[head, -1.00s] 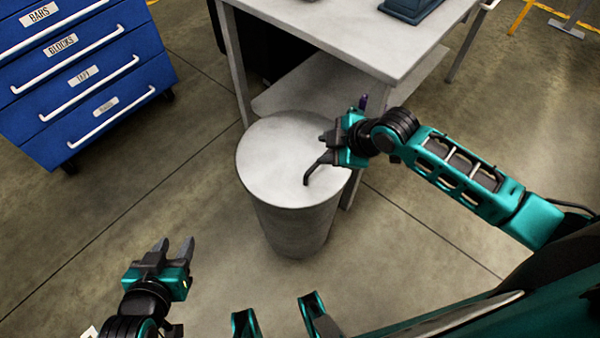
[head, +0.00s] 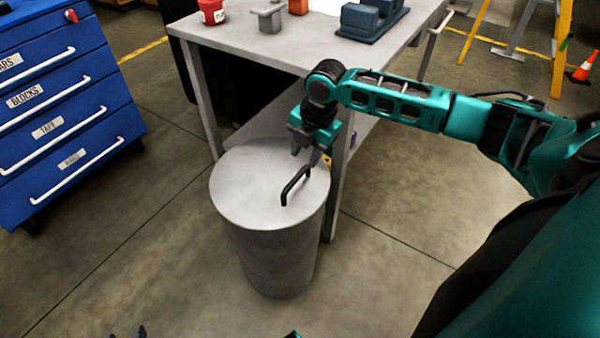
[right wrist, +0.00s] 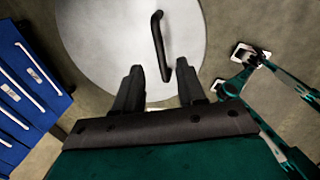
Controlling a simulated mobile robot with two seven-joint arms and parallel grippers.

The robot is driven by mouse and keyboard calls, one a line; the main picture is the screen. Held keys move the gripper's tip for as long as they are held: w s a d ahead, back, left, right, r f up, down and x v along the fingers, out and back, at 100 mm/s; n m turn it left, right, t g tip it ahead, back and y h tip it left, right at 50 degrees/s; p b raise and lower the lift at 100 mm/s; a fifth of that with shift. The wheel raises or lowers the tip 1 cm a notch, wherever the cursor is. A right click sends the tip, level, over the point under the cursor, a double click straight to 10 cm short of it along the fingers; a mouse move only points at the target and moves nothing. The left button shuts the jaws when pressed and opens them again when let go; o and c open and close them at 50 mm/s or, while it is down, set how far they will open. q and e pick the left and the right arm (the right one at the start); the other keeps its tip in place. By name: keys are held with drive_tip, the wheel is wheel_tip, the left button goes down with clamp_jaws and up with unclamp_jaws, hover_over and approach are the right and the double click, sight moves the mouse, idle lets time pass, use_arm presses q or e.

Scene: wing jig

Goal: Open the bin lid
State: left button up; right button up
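The grey cylindrical bin (head: 275,255) stands on the floor beside the table. Its flat round lid (head: 245,190) lies on top, with a dark bar handle (head: 295,186) on its right part. My right gripper (head: 306,152) points down over the lid's far right edge, just behind the handle, and is open and empty. In the right wrist view the handle (right wrist: 158,45) stands on the lid (right wrist: 100,45), ahead of and between the two spread fingers (right wrist: 162,82), not gripped. Of my left gripper (head: 127,332) only dark fingertips show at the bottom edge.
A grey table (head: 262,45) stands behind the bin, its leg close to the bin's right side. A blue drawer cabinet (head: 65,110) stands at the left. A yellow ladder (head: 562,50) and orange cone (head: 583,70) are far right. Floor around the bin's front is clear.

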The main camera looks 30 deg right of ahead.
sight(300, 173)
drive_tip(key=f, duration=0.2)
drive_tip(key=f+b, duration=0.1)
drive_tip(key=f, duration=0.1)
drive_tip(key=w+f, duration=0.1)
drive_tip(key=f, duration=0.1)
drive_tip(key=shift+w+a+f+b, duration=0.1)
drive_tip(key=shift+a+f+b, duration=0.2)
drive_tip(key=shift+f+b, duration=0.1)
use_arm(q)
drive_tip(key=f, duration=0.2)
drive_tip(key=shift+s+f, duration=0.25)
drive_tip(key=shift+f, duration=0.15)
use_arm(e)
drive_tip(key=shift+r, duration=0.1)
clamp_jaws()
